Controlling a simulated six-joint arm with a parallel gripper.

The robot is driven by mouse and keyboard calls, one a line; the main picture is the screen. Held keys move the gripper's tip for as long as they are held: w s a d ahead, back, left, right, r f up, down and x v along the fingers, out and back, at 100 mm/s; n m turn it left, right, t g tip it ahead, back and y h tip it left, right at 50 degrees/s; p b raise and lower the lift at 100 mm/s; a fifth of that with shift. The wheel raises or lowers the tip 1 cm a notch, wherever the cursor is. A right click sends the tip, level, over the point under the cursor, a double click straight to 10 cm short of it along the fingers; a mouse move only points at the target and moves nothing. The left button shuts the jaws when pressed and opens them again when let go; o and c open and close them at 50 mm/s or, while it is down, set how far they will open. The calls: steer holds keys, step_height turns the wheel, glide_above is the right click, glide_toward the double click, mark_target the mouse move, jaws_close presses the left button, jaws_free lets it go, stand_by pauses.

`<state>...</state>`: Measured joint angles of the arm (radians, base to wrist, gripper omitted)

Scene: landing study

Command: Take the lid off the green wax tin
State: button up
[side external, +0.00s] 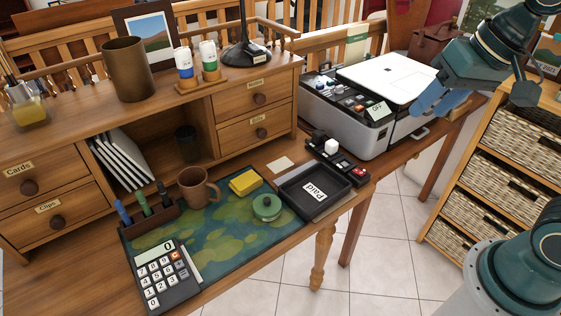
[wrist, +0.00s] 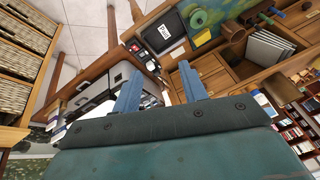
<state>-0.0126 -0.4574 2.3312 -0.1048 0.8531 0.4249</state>
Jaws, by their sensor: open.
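The green wax tin (side external: 266,208) sits on the patterned desk mat (side external: 215,238), left of the black tray. It looks round, with a small knob on top, and its lid appears to be on. In the wrist view the green tin (wrist: 199,18) shows small at the top edge. My gripper (side external: 472,100) is at the upper right of the side view, high above the floor and well away from the tin. In the wrist view my gripper (wrist: 161,90) has its two blue fingers apart, with nothing held between them.
A black tray marked "Paid" (side external: 288,185) is right of the tin. A yellow sponge-like block (side external: 245,182), a brown mug (side external: 197,187), a pen holder (side external: 152,219) and a calculator (side external: 162,277) share the desk. A printer (side external: 345,125) stands between desk and gripper.

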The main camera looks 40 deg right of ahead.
steer(key=w+a+f+m+g+y, duration=0.1)
steer(key=w+a+f+m, duration=0.2)
steer(key=w+f+m, duration=0.2)
steer(key=w+a+f+m+g+y, duration=0.1)
steer(key=w+a+f+m, duration=0.3)
steer(key=w+f, duration=0.4)
steer(key=w+a+f+m+g+y, duration=0.1)
steer(key=w+a+f+m, duration=0.3)
steer(key=w, duration=0.7)
step_height(320, 180, down, 3)
steer(key=shift+m+g+y, duration=0.4)
steer(key=shift+m+g, duration=0.3)
steer(key=shift+m, duration=0.5)
steer(key=shift+a+f, duration=0.1)
steer(key=shift+a, duration=0.05)
glide_above(267, 199)
steer(key=d, duration=0.3)
steer(key=shift+s+a+f, duration=0.1)
steer(key=shift+a+f, duration=0.05)
steer(key=shift+f, duration=1.8)
steer(key=shift+a+f, duration=0.1)
steer(key=shift+f, duration=1.8)
steer(key=shift+x, duration=2.55)
steer(key=shift+d, duration=0.1)
